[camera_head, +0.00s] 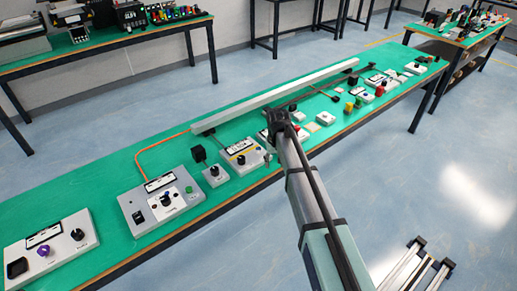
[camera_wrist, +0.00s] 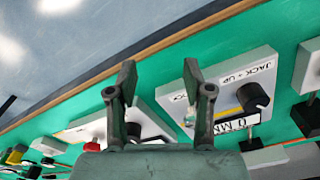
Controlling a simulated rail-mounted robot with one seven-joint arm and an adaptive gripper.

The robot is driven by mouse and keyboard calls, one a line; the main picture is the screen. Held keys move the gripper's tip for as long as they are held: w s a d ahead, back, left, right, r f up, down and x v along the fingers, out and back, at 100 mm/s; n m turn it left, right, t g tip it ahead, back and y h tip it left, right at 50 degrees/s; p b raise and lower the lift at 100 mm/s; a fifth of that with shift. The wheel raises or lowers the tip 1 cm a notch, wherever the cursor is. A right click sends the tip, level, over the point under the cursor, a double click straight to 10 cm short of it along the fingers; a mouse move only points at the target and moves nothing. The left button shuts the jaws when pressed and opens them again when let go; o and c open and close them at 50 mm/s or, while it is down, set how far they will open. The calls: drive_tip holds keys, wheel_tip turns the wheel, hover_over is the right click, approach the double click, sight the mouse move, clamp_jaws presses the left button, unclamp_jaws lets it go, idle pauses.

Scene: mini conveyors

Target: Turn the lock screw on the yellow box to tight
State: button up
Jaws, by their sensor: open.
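A light box with a yellow stripe (camera_head: 228,155) sits on the green bench in the head view, just left of my arm's end. It also shows in the wrist view (camera_wrist: 230,80), with "JACK + UP" lettering and a black knob (camera_wrist: 252,97). A small metallic part (camera_wrist: 190,119) shows at its left, partly behind a finger; I cannot tell if it is the lock screw. My gripper (camera_wrist: 158,80) is open and empty, its right finger overlapping the box's left end in the picture. In the head view my gripper (camera_head: 277,128) is mostly hidden by the arm.
A white box (camera_wrist: 148,120) with a dark knob is partly behind my left finger. A grey control box (camera_head: 160,205) and a small knob box (camera_head: 214,175) stand left along the bench. A long rail (camera_head: 280,95) runs behind them. The bench's front edge is close.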

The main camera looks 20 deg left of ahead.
wheel_tip(320, 180, up, 14)
hover_over(259, 149)
wheel_tip(259, 149, up, 4)
drive_tip(key=w+a+n, duration=0.1)
drive_tip(key=shift+g, duration=0.3)
drive_tip(key=f+p, duration=0.1)
drive_tip(key=f, duration=0.5)
drive_tip(key=f+p, duration=0.1)
drive_tip(key=f, duration=0.5)
drive_tip(key=f+p, duration=0.1)
drive_tip(key=f, duration=0.5)
drive_tip(key=shift+s+d+f, duration=0.15)
drive_tip(key=shift+s+d, duration=0.2)
drive_tip(key=shift+s, duration=0.05)
clamp_jaws()
